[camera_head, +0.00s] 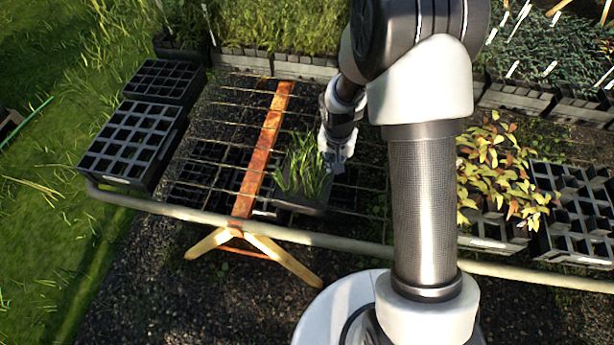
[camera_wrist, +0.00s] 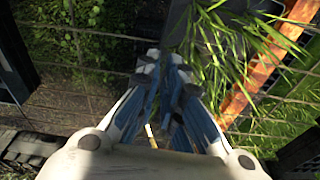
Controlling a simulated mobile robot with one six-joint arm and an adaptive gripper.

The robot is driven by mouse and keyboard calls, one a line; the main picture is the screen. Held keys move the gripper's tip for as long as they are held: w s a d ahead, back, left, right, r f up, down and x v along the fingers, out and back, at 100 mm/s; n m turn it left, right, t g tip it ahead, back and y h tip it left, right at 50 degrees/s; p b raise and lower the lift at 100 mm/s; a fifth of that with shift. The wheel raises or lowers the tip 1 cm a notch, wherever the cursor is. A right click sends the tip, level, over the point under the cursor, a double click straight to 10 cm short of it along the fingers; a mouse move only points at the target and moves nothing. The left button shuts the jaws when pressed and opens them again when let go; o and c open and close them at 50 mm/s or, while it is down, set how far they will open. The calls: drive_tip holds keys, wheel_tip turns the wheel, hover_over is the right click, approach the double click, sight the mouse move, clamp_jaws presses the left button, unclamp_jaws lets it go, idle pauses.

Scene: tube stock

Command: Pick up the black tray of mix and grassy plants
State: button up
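The black tray (camera_head: 301,205) holds tall green grassy plants (camera_head: 303,165) and sits over the wire-mesh bench, just right of the rusty beam. My gripper (camera_head: 337,160) is at the tray's right side, beside the grass, pointing down. In the wrist view my gripper's blue-grey fingers (camera_wrist: 166,62) are drawn close together with the tray's dark edge (camera_wrist: 181,28) between their tips. The grass (camera_wrist: 222,50) hangs to the right of the fingers there. Whether the tray rests on the mesh or is slightly raised cannot be told.
A rusty beam (camera_head: 262,150) and a front rail (camera_head: 335,240) support the bench. Empty black cell trays (camera_head: 130,145) stand at the left. Yellow-leaved plants (camera_head: 498,172) and more black trays (camera_head: 578,215) stand at the right. Grassy crates (camera_head: 305,67) line the back.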

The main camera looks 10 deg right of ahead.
sight(333, 176)
drive_tip(key=f+b, duration=0.1)
drive_tip(key=f, duration=0.2)
drive_tip(key=w+f+b, duration=0.1)
drive_tip(key=f, duration=0.3)
drive_tip(key=w+f+b, duration=0.1)
drive_tip(key=f, duration=0.3)
drive_tip(key=shift+w+d+f+b, duration=0.1)
drive_tip(key=shift+d+f+b, duration=0.15)
drive_tip(key=shift+d+b, duration=0.1)
drive_tip(key=shift+r, duration=0.1)
clamp_jaws()
drive_tip(key=shift+r, duration=0.1)
